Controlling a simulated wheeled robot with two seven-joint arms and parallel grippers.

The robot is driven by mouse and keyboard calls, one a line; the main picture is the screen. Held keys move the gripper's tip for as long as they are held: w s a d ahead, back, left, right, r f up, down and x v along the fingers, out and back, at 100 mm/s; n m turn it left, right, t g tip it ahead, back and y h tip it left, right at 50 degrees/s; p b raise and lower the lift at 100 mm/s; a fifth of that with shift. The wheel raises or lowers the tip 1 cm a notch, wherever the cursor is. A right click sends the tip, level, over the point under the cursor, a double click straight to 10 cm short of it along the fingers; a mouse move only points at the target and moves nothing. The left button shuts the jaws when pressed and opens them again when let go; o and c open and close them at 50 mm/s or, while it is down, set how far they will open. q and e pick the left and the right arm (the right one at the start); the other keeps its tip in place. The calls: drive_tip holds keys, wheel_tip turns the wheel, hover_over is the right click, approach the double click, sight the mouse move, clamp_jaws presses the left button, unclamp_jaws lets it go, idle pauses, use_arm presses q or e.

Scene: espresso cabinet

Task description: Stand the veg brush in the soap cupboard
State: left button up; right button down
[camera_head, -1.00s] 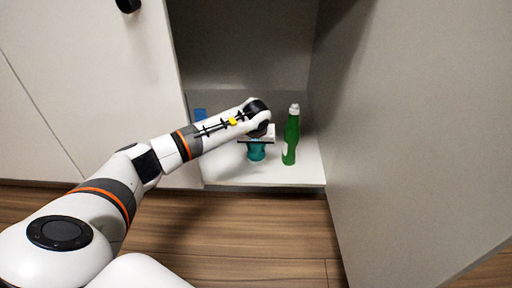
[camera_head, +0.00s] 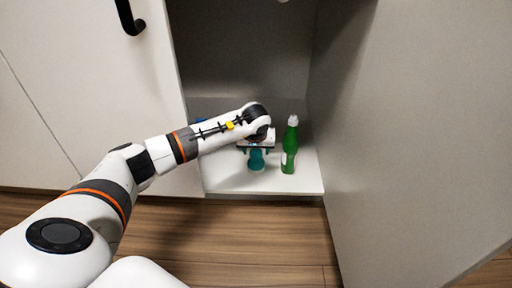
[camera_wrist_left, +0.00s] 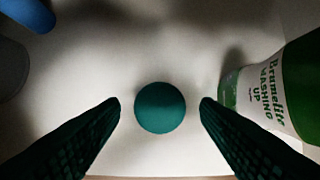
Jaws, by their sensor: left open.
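The veg brush, a teal piece (camera_head: 256,160), stands on the white cupboard floor (camera_head: 225,180), just left of a green bottle. In the left wrist view it shows end-on as a round teal shape (camera_wrist_left: 160,108). My left gripper (camera_head: 257,147) is over the brush inside the soap cupboard. Its two dark fingers are open, one on each side of the brush, with a visible gap on both sides. The arm and wrist hide part of the brush in the head view. My right gripper is not in view.
The green washing-up bottle (camera_head: 289,150) stands close on the right; its label (camera_wrist_left: 261,93) shows in the wrist view. A blue thing (camera_wrist_left: 30,14) lies at far left. The cupboard's open door (camera_head: 410,130) is on the right. The front floor strip is clear.

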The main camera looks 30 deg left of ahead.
use_arm(q)
drive_tip(key=p+v, duration=0.4)
drive_tip(key=v, duration=0.4)
drive_tip(key=shift+p, duration=0.3)
drive_tip(key=shift+s+d+f, duration=0.1)
